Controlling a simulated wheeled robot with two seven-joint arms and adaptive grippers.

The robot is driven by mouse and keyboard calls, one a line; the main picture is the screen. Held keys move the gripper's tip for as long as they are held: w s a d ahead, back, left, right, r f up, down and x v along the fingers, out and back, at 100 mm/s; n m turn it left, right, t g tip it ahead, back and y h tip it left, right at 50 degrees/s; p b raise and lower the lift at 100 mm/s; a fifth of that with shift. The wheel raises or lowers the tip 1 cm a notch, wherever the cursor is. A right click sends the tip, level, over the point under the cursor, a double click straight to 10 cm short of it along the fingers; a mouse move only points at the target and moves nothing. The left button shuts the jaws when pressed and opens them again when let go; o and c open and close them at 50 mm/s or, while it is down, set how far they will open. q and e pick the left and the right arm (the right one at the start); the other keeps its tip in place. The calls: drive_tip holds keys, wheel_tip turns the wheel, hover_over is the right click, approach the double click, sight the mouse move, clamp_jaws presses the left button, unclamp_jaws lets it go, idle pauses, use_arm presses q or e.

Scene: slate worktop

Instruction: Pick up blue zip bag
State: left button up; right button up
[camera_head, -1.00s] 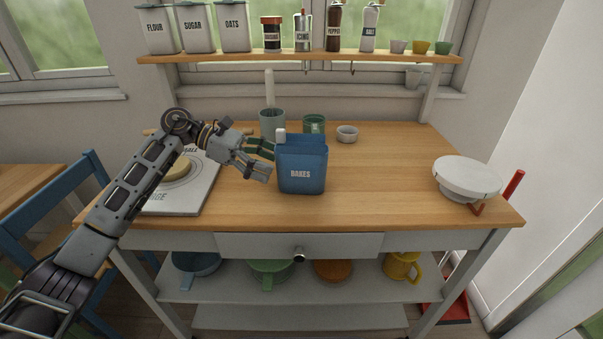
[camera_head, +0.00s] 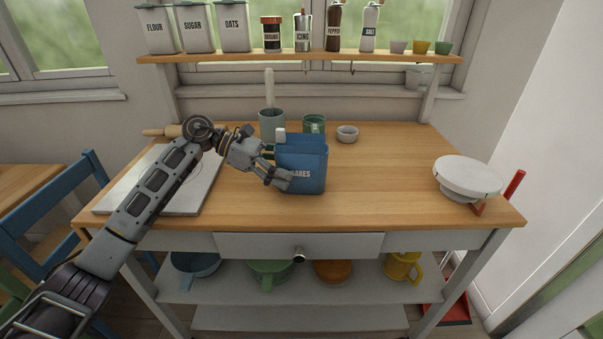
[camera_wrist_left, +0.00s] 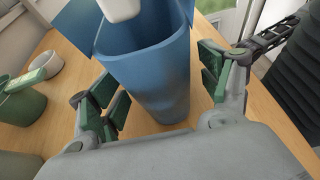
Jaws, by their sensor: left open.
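In the left wrist view the bag (camera_wrist_left: 155,70) stands between the two green-padded fingers (camera_wrist_left: 160,92). A gap shows beside the right finger; whether the left one touches I cannot tell. My right gripper is not in view.
A green mug (camera_head: 314,123), a grey-green crock (camera_head: 271,124) and a small white bowl (camera_head: 347,134) stand behind the bag. A pale board (camera_head: 130,193) lies under my left arm. A white dish (camera_head: 468,177) sits at the right.

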use_arm(q)
drive_tip(key=shift+d+f, duration=0.2)
drive_tip(key=shift+d, duration=0.25)
drive_tip(key=shift+s+d+f, duration=0.1)
drive_tip(key=shift+d, duration=0.2)
drive_tip(key=c, duration=1)
